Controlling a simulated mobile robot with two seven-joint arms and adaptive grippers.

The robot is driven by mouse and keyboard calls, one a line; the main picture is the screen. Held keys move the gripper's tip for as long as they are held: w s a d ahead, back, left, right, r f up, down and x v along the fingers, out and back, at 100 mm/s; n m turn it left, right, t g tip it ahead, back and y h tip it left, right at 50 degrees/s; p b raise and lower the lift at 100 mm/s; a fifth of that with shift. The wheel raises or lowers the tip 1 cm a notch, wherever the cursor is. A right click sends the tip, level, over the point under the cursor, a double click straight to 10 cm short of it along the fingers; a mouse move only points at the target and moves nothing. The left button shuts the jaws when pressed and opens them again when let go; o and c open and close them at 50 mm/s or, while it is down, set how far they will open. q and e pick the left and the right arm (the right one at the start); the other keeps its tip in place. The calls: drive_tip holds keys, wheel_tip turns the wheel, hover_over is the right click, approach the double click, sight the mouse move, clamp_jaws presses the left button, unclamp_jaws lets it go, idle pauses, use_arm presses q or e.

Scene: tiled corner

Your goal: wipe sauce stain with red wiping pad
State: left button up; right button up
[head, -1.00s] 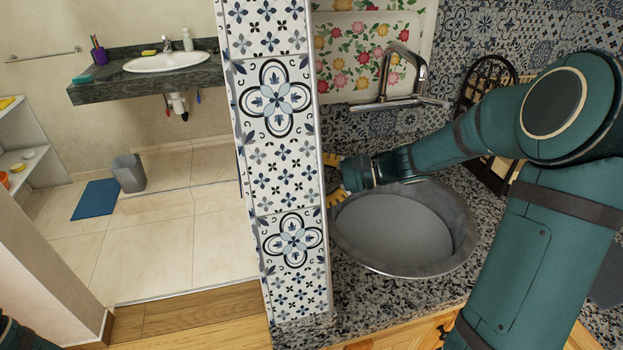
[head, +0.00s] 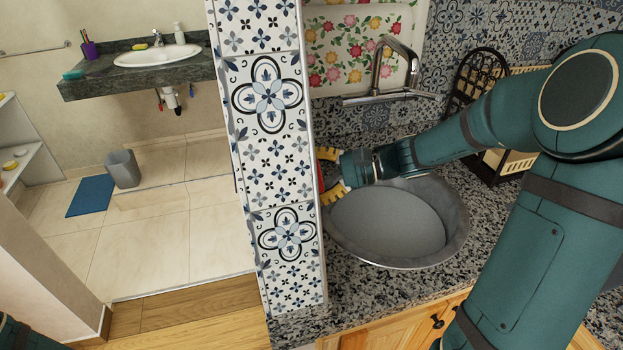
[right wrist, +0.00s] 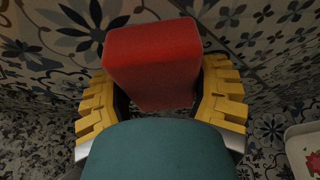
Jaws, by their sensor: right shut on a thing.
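The red wiping pad (right wrist: 152,62) is a red block held between the yellow fingers of my right gripper (right wrist: 160,95) in the right wrist view. In the head view my right gripper (head: 326,176) is over the left rim of the sink basin, close beside the tiled pillar. Only a thin red sliver of the pad (head: 320,178) shows there. I cannot tell whether the pad touches the tiles. No sauce stain is visible in either view. My left gripper is not in view.
The tiled pillar (head: 275,130) stands just left of my right gripper. The round sink basin (head: 390,225) lies below it in a speckled granite counter (head: 350,295). A tap (head: 385,75) and a dark rack (head: 480,85) stand behind. Open floor (head: 155,235) lies left of the pillar.

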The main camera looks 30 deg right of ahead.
drive_tip(key=shift+w+d, duration=0.25)
drive_tip(key=shift+w, duration=0.6)
drive_tip(key=shift+w+d, duration=0.2)
drive_tip(key=shift+w, duration=0.6)
drive_tip(key=w, duration=0.3)
drive_tip(key=shift+w+d+p, duration=0.25)
drive_tip(key=shift+d+p, duration=0.05)
drive_tip(key=shift+d, duration=0.05)
drive_tip(key=shift+s+d+p, duration=0.1)
drive_tip(key=shift+s+d, duration=0.15)
drive_tip(key=shift+d, duration=0.7)
drive_tip(key=shift+s+d+p, duration=0.1)
drive_tip(key=shift+s+d, duration=0.1)
drive_tip(key=shift+d, duration=0.8)
drive_tip(key=shift+s+d+p, duration=0.1)
drive_tip(key=shift+s+d, duration=0.15)
drive_tip(key=shift+d, duration=0.7)
drive_tip(key=shift+d, duration=0.1)
drive_tip(key=shift+s+d, duration=0.2)
drive_tip(key=shift+d, duration=0.5)
drive_tip(key=shift+s+d, duration=0.15)
drive_tip(key=shift+d, duration=0.5)
